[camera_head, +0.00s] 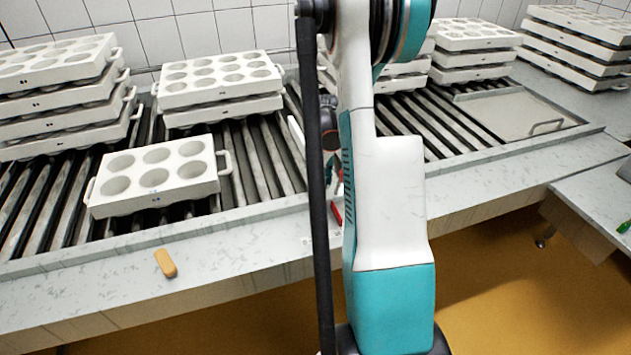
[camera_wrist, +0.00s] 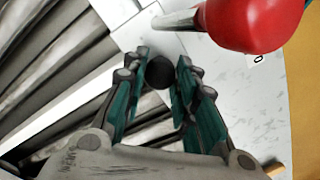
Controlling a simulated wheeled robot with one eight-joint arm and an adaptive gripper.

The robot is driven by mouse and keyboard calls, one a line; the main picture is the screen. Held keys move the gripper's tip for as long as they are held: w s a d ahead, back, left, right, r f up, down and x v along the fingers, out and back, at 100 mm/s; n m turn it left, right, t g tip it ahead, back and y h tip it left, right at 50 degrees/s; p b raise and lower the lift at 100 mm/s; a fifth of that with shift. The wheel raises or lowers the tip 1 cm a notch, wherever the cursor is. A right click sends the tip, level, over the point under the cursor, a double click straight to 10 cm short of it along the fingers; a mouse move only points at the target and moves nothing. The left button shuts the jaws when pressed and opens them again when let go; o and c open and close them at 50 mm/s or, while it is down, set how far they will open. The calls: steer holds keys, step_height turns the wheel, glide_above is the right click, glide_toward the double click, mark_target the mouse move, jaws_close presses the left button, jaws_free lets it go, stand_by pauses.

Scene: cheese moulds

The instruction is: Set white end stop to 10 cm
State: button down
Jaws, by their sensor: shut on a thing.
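My gripper (camera_wrist: 160,82) has its two teal fingers closed on a round black knob (camera_wrist: 159,72) in the wrist view. What the knob is fixed to is hidden beneath it. A long white strip (camera_wrist: 65,112) lies slantwise over the rollers at the left of the wrist view. A narrow white bar (camera_head: 297,136) shows beside my arm in the head view. It may be the white end stop, but I cannot tell whether the knob belongs to it.
A red handle (camera_wrist: 255,22) on a metal rod is close to my fingers, above right. A label with a 0 (camera_wrist: 257,59) is on the worktop. A six-cup mould (camera_head: 155,178) and stacked moulds (camera_head: 220,85) stand on the left rollers. An orange block (camera_head: 165,263) lies on the front ledge.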

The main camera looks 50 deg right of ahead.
steer(key=c, duration=1.3)
jaws_free()
steer(key=shift+r, duration=0.15)
step_height(320, 180, up, 12)
steer(key=shift+f, duration=0.15)
